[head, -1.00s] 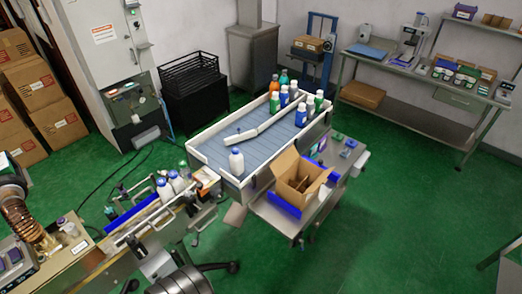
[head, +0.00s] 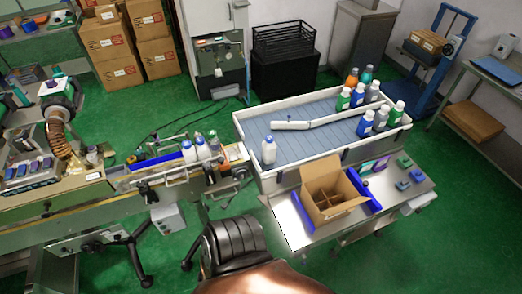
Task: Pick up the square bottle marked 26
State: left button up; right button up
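Neither of my grippers is in view. Several bottles stand in a shallow blue-floored tray (head: 215,128) with white walls. A white bottle (head: 268,150) stands alone at its left end. At the right end are blue bottles (head: 365,124), green bottles (head: 343,99), an orange bottle (head: 352,77) and a teal bottle (head: 366,75). More white bottles (head: 188,151) and a green-capped bottle (head: 213,140) stand on the conveyor (head: 150,180) at left. The number 26 is not readable on any bottle, and I cannot tell which is square.
An open cardboard box (head: 331,194) with dividers stands on a steel table (head: 292,222) in front of the tray. A black chair (head: 235,246) stands before the conveyor. Black crates (head: 283,60) and a blue lift (head: 440,60) are behind. Green floor is clear at lower right.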

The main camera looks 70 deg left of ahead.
aim_at(269, 147)
jog(key=u, duration=1.9)
